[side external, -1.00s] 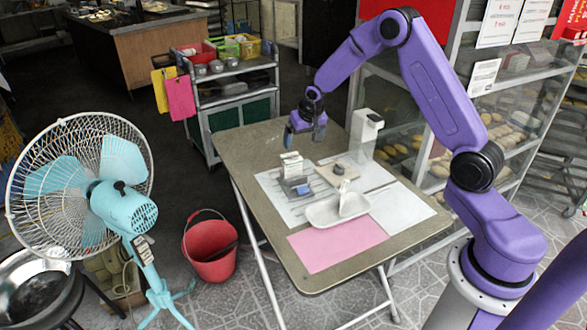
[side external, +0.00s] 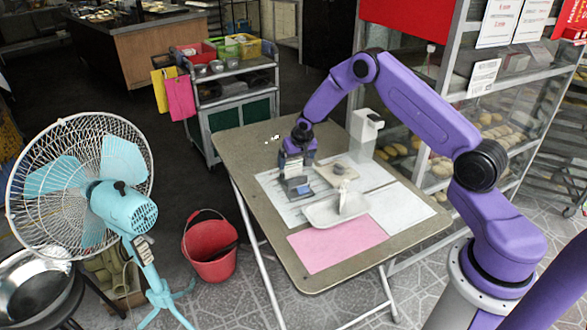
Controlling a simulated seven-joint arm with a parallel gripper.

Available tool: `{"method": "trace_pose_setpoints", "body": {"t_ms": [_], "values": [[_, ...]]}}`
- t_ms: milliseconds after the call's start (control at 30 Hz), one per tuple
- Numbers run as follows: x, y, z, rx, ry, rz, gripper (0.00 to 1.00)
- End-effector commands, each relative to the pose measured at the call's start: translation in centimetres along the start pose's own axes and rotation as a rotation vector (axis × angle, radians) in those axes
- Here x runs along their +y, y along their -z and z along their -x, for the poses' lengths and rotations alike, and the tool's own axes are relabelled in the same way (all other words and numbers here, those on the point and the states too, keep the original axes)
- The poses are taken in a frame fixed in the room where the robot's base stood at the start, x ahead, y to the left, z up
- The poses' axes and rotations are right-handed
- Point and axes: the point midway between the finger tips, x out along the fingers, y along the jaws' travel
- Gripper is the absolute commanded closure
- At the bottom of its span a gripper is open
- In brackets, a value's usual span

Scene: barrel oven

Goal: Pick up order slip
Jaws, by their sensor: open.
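A white upright piece (side external: 293,163), likely the order slip, stands at the grey holder (side external: 299,192) on the left of the table and is mostly hidden by my gripper. My gripper (side external: 298,158) points down with its jaws open, one finger on either side of the white piece's upper part as seen from here. I cannot tell if the fingers touch it. A small blue part (side external: 302,190) shows on the holder.
A white tray (side external: 318,217) with a pale upright object, a wooden block (side external: 336,174) and a white dispenser (side external: 363,132) stand nearby. Pink (side external: 338,246) and white (side external: 402,210) sheets lie in front. Small pale specks (side external: 275,137) lie on the bare far-left tabletop.

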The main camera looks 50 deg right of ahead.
Motion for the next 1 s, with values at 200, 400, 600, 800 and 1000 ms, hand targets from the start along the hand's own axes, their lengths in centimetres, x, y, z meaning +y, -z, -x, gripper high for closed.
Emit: {"method": "trace_pose_setpoints", "body": {"t_ms": [200, 400, 600, 800, 1000], "values": [[-0.3, -0.1, -2.6, -0.001, 0.0, -0.001, 0.04], [-0.3, -0.1, -3.3, 0.0, 0.0, -0.001, 0.04], [-0.3, -0.1, -3.3, 0.0, 0.0, -0.001, 0.11], [-0.3, -0.1, -3.3, 0.0, 0.0, -0.001, 0.59], [-0.3, -0.1, -3.3, 0.0, 0.0, -0.001, 0.59]]}}
